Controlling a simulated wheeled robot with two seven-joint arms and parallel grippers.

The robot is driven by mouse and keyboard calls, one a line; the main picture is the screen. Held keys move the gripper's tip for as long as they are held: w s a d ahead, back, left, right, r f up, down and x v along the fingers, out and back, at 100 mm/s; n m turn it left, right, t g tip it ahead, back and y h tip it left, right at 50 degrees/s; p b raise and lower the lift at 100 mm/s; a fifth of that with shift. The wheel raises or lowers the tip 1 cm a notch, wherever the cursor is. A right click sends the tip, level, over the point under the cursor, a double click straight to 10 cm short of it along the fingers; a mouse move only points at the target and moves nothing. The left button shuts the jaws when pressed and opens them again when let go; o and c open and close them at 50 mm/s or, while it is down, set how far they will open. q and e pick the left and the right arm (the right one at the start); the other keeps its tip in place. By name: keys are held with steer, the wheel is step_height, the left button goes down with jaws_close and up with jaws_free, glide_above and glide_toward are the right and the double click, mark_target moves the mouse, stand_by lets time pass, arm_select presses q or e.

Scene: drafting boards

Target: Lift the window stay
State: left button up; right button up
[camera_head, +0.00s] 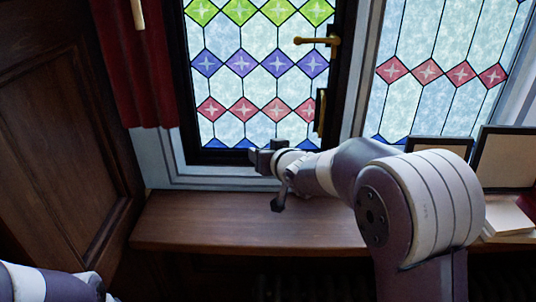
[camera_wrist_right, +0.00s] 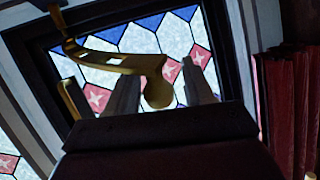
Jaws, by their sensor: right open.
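The window stay (camera_wrist_right: 115,58) is a curved brass bar with a slot and a rounded end, seen in the right wrist view across the lower part of the stained-glass window. In the head view my arm mostly hides it. My right gripper (camera_head: 262,158) is at the window's lower edge. In the right wrist view its grey fingers (camera_wrist_right: 160,92) are open, with the stay's rounded end showing between them. I cannot tell whether they touch it. My left arm shows at the lower left of the head view; its dark gripper end (camera_head: 93,286) is unclear.
A wooden sill (camera_head: 240,222) runs below the window, its left part bare. A brass handle (camera_head: 325,41) is on the dark window frame. A red curtain (camera_head: 140,75) and a wood panel (camera_head: 60,130) are at left. Picture frames (camera_head: 505,158) stand at right.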

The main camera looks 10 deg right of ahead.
steer(key=shift+s+r, duration=0.1)
steer(key=shift+s, duration=0.2)
steer(key=v, duration=1.2)
steer(key=shift+d+p, duration=0.15)
steer(key=shift+p, duration=0.25)
steer(key=s+f+g+b, duration=0.4)
steer(key=s+f, duration=0.1)
steer(key=f, duration=0.6)
steer(key=s+f+g+h+b, duration=0.1)
steer(key=s+f+g+b, duration=0.3)
steer(key=f, duration=0.8)
steer(key=s+f+g+b, duration=0.4)
steer(key=s+f, duration=0.4)
steer(key=f, duration=0.3)
steer(key=shift+s+d+f+h+b, duration=0.15)
steer(key=shift+d+f+h+b, duration=0.2)
steer(key=shift+b, duration=0.4)
